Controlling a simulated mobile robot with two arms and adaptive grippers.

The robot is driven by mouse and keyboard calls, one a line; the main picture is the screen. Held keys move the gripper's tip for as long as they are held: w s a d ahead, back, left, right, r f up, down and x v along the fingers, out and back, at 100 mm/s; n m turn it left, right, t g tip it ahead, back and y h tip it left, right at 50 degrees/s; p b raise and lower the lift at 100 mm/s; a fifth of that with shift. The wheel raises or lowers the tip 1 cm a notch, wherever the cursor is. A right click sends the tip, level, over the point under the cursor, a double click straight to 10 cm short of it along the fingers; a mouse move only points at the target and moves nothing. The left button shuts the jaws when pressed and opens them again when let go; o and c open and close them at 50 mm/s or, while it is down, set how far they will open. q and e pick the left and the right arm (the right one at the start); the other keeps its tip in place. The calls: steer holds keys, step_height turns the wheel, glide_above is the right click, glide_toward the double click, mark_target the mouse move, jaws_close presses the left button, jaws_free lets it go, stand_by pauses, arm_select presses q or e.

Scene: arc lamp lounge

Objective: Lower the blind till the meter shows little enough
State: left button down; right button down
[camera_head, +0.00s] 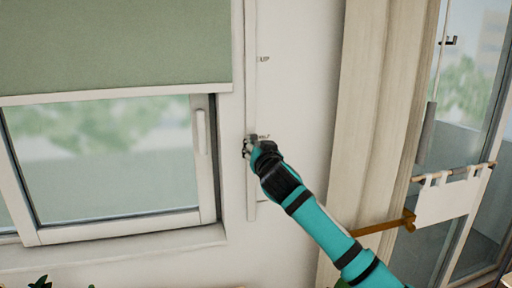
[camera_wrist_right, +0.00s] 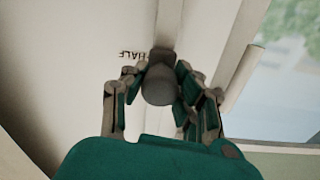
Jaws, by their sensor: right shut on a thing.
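The green blind (camera_head: 110,45) covers the upper part of the window, and its pale bottom bar (camera_head: 115,93) hangs level above the lower pane. A pale vertical track (camera_head: 251,80) runs on the wall to the right of the window, with marks "UP" (camera_head: 264,59) and "HALF" (camera_head: 264,136). My right gripper (camera_head: 249,146) is at the track beside the HALF mark. In the right wrist view its fingers are shut around a grey round knob (camera_wrist_right: 159,84) on the track. No meter can be made out. My left gripper is not in view.
A window handle (camera_head: 201,130) stands on the frame just left of the track. A beige curtain (camera_head: 375,120) hangs to the right. Beyond it are a wooden rail with white cloth (camera_head: 450,200) and a glass door (camera_head: 470,90). Plant leaves (camera_head: 41,282) show at the bottom left.

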step_height(320, 180, down, 12)
steer(key=b, duration=0.7)
steer(key=shift+r+b, duration=0.25)
steer(key=shift+b, duration=0.1)
steer(key=c, duration=0.9)
jaws_free()
steer(key=shift+r, duration=0.1)
steer(key=shift+c, duration=0.2)
steer(key=v, duration=1.2)
